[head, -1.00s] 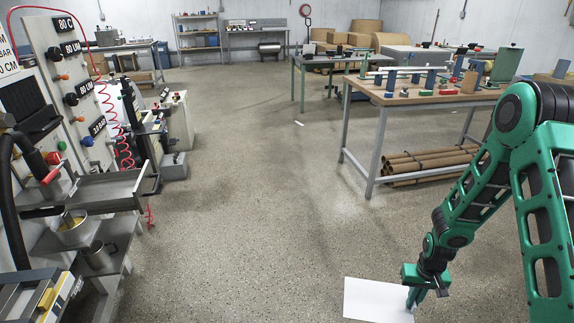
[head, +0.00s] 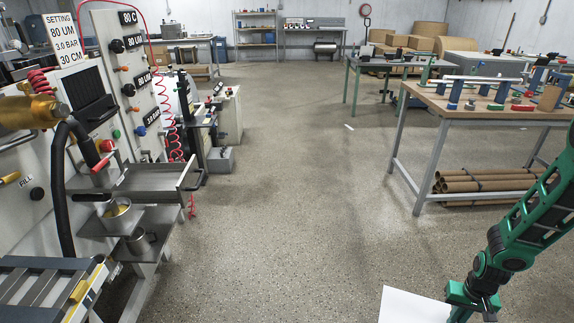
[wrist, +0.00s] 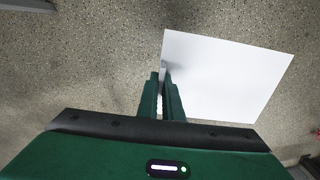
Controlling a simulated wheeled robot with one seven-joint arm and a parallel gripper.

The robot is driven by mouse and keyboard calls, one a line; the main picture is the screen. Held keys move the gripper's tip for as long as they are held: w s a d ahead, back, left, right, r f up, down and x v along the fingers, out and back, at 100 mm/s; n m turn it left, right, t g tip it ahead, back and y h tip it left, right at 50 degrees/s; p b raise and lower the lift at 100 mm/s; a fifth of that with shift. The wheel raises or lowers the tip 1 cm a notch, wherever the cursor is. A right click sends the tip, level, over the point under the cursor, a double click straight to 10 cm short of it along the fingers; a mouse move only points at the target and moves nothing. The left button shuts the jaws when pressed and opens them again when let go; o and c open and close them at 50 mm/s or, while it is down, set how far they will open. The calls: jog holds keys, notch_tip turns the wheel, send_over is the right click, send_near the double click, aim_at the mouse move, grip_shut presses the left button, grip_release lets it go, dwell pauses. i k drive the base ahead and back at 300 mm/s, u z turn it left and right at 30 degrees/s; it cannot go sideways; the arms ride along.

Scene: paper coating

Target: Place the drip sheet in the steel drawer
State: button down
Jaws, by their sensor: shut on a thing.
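The drip sheet, a plain white rectangle (head: 410,306), is at the bottom right of the head view, partly cut off by the frame edge. It also shows in the wrist view (wrist: 228,82). My gripper (head: 460,312) is shut on one edge of it; in the wrist view the fingers (wrist: 163,80) are at its left edge. Only bare floor shows behind the sheet. A steel drawer (head: 150,178), apparently pulled out, is on the machine at the left, well away from my gripper. No object is clearly visible in it.
Below the drawer, steel shelves hold a bowl (head: 119,214) and a metal cup (head: 139,241). A black hose (head: 57,190) hangs left of the drawer. A wooden-topped workbench (head: 490,108) stands at the right. The speckled floor (head: 300,200) between is clear.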

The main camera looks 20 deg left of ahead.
aim_at(152, 182)
jog(key=i, duration=1.75)
jog(key=u, duration=2.9)
jog(key=k, duration=0.6)
jog(key=u, duration=0.15)
jog(key=i, duration=0.45)
